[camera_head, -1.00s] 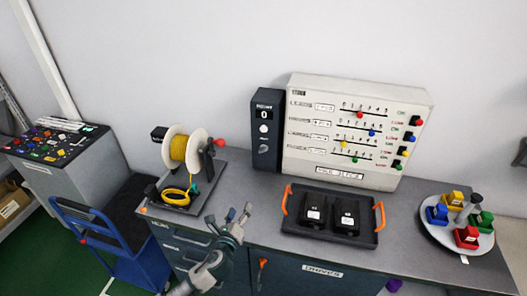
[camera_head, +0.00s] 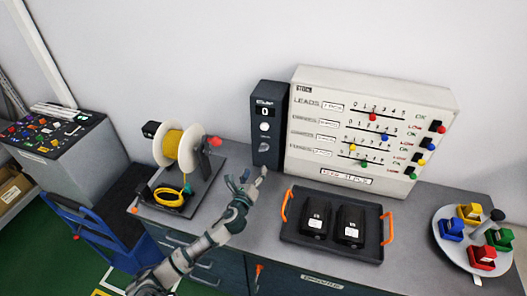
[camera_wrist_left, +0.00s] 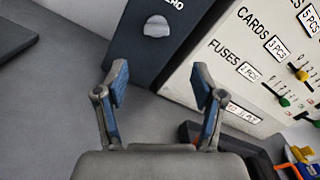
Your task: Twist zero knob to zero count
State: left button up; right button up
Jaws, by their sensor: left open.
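The dark counter box (camera_head: 267,125) stands on the bench against the wall and its display reads 0. A white round button (camera_head: 264,127) sits below the display. The grey zero knob (camera_wrist_left: 157,26) is on the lower front of the box, under lettering that ends in "ERO". In the head view the knob (camera_head: 264,147) is small. My left gripper (camera_head: 252,180) is open and empty, in front of and below the box. In the left wrist view its two blue-padded fingers (camera_wrist_left: 160,88) are spread apart, with the knob beyond them, not touched. My right gripper is not in view.
A white panel (camera_head: 325,171) with coloured sliders stands right of the box. A black tray (camera_head: 295,237) with orange handles holds two black units. A spool stand (camera_head: 211,183) is to the left. A round plate (camera_head: 448,259) with coloured blocks is far right.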

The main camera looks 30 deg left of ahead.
aim_at(264, 148)
pick_arm(q)
jog(key=x, duration=1.2)
jog(key=shift+a+f, duration=0.25)
jog(key=shift+a, duration=0.15)
jog(key=shift+d, duration=0.2)
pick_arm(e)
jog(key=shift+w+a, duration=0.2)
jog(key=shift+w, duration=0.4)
pick_arm(q)
jog(key=shift+s+a, duration=0.1)
jog(key=shift+a, duration=0.05)
jog(key=c, duration=1.1)
jog(key=shift+c, duration=0.2)
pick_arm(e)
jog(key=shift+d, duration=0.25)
